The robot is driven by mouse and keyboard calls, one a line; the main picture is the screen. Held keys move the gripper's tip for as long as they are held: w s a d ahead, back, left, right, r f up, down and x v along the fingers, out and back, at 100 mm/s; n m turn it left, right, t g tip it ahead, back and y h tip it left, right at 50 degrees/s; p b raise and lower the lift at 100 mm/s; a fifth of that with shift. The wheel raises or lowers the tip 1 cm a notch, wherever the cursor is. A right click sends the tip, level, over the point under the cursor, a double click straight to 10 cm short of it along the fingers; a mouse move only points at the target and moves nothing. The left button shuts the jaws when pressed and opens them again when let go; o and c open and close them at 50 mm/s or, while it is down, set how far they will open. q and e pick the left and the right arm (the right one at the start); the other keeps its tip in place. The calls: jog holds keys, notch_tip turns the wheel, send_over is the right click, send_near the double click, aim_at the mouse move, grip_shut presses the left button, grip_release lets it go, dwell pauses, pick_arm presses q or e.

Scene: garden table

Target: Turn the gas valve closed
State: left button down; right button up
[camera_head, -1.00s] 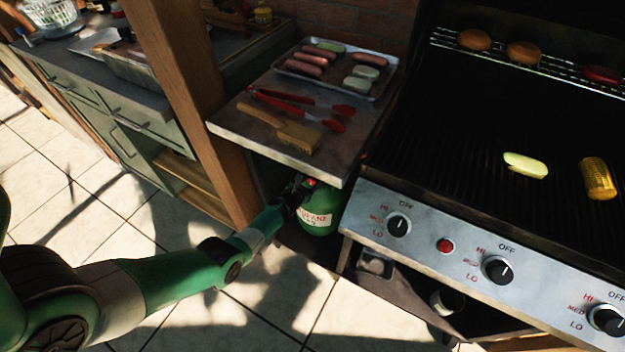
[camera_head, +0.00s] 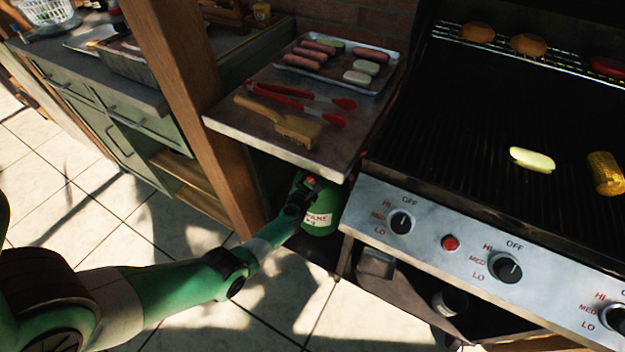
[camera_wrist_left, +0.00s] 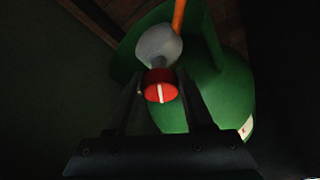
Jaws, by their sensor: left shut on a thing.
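The green gas bottle (camera_head: 322,208) stands under the side shelf, left of the grill, with a white label on its front. Its red valve knob (camera_wrist_left: 160,88) has a white stripe, which runs nearly upright in the left wrist view. A grey regulator (camera_wrist_left: 158,46) with an orange hose sits behind the knob. My left gripper (camera_wrist_left: 158,92) is shut on the red knob, one finger on each side. In the head view my left gripper (camera_head: 304,190) is at the top of the bottle, under the shelf edge. My right gripper is not in view.
The side shelf (camera_head: 226,122) overhangs the bottle and carries a tray (camera_head: 378,84), tongs (camera_head: 290,93) and a brush (camera_head: 295,128). The grill's knob panel (camera_head: 425,232) is to the right. A wooden post (camera_head: 190,110) stands at the left.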

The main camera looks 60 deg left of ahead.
pick_arm(q)
jog(key=shift+f+m, duration=0.1)
jog(key=shift+m, duration=0.3)
dwell(0.3)
jog(key=shift+c, duration=1.8)
grip_release()
jog(key=shift+s+d+r, duration=0.15)
jog(key=shift+r, duration=0.05)
jog(key=p+v, duration=0.7)
jog(key=v, duration=0.4)
jog(key=shift+d+f, duration=0.2)
jog(key=shift+d, duration=0.05)
